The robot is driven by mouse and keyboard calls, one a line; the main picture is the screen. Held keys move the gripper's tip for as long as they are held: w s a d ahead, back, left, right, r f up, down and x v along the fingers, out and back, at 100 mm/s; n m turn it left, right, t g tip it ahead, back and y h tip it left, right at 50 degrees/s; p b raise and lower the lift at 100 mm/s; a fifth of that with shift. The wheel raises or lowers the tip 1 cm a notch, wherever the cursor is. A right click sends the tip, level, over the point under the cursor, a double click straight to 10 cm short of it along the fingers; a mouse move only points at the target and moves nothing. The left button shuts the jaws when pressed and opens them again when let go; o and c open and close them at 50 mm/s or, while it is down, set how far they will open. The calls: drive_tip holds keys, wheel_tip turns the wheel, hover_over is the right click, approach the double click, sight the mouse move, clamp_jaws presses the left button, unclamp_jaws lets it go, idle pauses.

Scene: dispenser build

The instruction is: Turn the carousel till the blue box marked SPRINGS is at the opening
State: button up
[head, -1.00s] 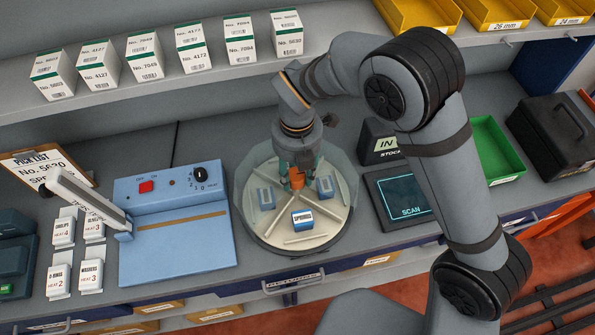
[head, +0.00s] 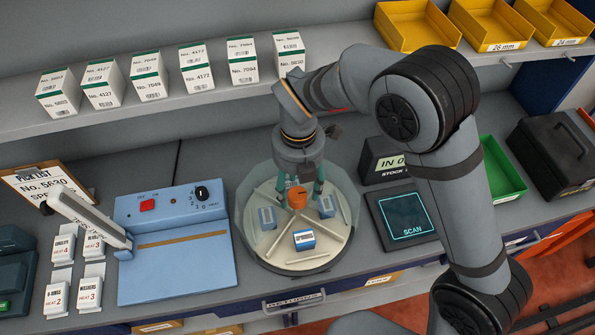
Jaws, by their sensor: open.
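The round carousel (head: 272,244) stands on the bench with a pale turntable split by radial dividers and a clear curved guard around its back and sides. A blue and white box (head: 304,240) sits in the front compartment, where the guard is open; its lettering is too small to read now, but it read SPRINGS a second ago. Similar boxes sit at the left (head: 267,218) and right (head: 326,206). My gripper (head: 299,192) points down above the centre, its fingers apart on either side of the orange knob (head: 297,198). I cannot tell whether they touch it.
A blue heat sealer (head: 172,245) stands left of the carousel and a scan pad (head: 405,216) right of it. A shelf (head: 150,108) with white boxes runs behind. A green tray (head: 500,175) and black case (head: 551,160) stand at the right.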

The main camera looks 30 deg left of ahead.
sight(297, 194)
wheel_tip(297, 194, up, 9)
idle(0.3)
drive_tip(key=shift+f, duration=0.1)
wheel_tip(297, 194, down, 12)
drive_tip(key=shift+r, duration=0.15)
drive_tip(key=shift+w, duration=0.1)
idle(0.5)
drive_tip(key=shift+r, duration=0.1)
